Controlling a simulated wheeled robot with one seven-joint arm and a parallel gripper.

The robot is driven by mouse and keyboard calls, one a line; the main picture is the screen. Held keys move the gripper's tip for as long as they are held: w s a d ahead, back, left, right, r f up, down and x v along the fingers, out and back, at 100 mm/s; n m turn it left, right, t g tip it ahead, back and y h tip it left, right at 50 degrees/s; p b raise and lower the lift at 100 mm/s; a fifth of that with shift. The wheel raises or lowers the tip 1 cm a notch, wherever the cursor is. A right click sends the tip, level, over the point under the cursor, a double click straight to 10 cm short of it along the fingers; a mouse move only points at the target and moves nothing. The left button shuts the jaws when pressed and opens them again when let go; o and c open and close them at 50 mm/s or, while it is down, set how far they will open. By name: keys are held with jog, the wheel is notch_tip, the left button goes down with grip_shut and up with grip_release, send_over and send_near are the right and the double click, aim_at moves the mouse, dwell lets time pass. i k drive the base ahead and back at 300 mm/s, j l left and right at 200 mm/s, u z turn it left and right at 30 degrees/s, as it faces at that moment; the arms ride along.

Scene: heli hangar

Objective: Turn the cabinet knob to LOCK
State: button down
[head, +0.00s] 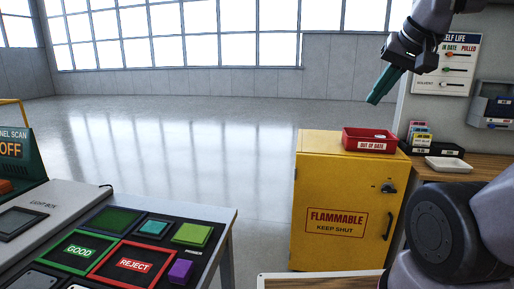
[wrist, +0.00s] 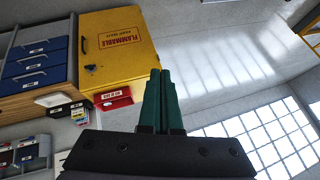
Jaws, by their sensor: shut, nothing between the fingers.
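The yellow cabinet (head: 325,178) stands on the floor right of centre, its door closed, with a "FLAMMABLE KEEP SHUT" label. Its small black knob (head: 388,188) is at the upper right of the front; its markings are too small to read. A dark curved handle (head: 389,225) is below it. In the wrist view the cabinet (wrist: 140,68) appears tilted, with the knob (wrist: 90,68) near its left side. My gripper (head: 374,100) is raised above the cabinet, apart from the knob. Its green fingers (wrist: 160,73) are shut together and empty.
A red "OUT OF DATE" tray (head: 370,146) sits on the cabinet top. A wooden counter (head: 440,174) with a white dish (head: 449,164) is to the right. A table with GOOD and REJECT trays (head: 133,264) is at front left. Open floor lies between.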

aim_at(387, 188)
jog(key=z, duration=0.9)
jog(key=i+j+u, duration=0.2)
jog(key=i+u, duration=0.25)
